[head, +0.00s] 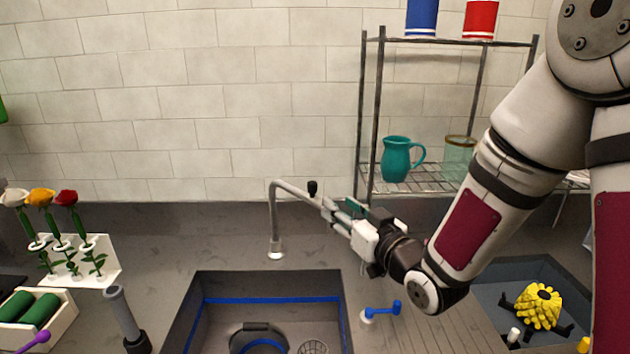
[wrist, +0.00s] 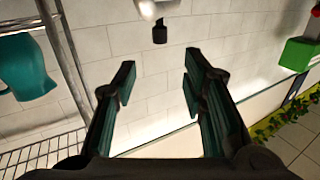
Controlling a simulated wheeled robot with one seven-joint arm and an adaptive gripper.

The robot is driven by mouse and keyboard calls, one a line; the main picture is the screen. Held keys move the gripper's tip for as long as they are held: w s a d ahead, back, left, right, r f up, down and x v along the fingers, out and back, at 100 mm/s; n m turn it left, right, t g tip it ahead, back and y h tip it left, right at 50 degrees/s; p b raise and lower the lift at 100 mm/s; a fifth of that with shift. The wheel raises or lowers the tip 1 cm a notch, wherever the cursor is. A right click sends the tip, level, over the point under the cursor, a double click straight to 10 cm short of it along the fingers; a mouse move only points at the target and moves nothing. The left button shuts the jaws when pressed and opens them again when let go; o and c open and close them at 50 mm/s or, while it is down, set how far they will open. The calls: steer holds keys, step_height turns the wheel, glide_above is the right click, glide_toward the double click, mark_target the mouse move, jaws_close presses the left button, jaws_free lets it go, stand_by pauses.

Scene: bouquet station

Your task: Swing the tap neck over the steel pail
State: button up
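The tap neck (head: 292,189) is a thin grey tube. It rises from a silver fitting (head: 276,248) behind the sink, bends at the top and runs right towards my gripper. A black knob (head: 312,188) stands on it. My gripper (head: 330,208) is at the neck's right part in the head view; contact is unclear there. In the wrist view my gripper (wrist: 160,72) has its fingers apart with nothing between them. The knob (wrist: 160,33) and a silver piece (wrist: 155,8) show beyond the fingertips. A dark, round, pail-like vessel (head: 258,330) is partly visible in the sink, cut off below.
The sink (head: 215,285) has a blue line inside and a drain. A blue lever (head: 381,311) stands right of it. A wire shelf (head: 367,120) behind my arm holds a teal jug (head: 397,158) and a glass jar (head: 459,155). Flowers (head: 66,199) stand at left.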

mark_target(315, 186)
steer(key=x, duration=1.3)
steer(key=shift+p, duration=0.4)
steer(key=shift+c, duration=0.4)
jaws_close()
